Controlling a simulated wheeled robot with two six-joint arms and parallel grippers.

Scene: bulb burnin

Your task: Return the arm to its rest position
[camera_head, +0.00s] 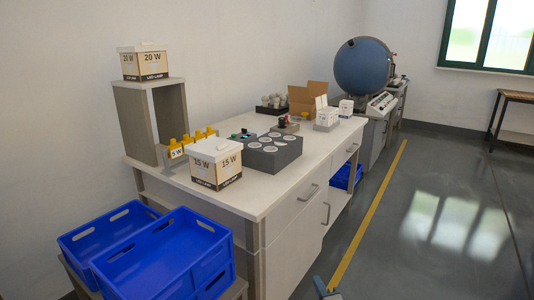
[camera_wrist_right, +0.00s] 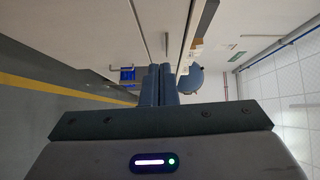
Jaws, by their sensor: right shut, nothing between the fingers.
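My right gripper (camera_head: 326,289) shows only in part at the bottom edge of the head view, low over the floor and to the right of the workbench (camera_head: 262,203). In the right wrist view its two blue-grey fingers (camera_wrist_right: 158,84) lie together with nothing between them, so it is shut and empty. The bench front and drawers appear beyond the fingers in that view. My left gripper is in neither view.
Blue crates (camera_head: 165,252) stand at the bench's near left end. The bench top holds a 15 W box (camera_head: 215,163), a grey block with round sockets (camera_head: 268,151) and other boxes. A blue sphere (camera_head: 361,67) stands beyond. The floor (camera_head: 420,235) right of the bench is clear.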

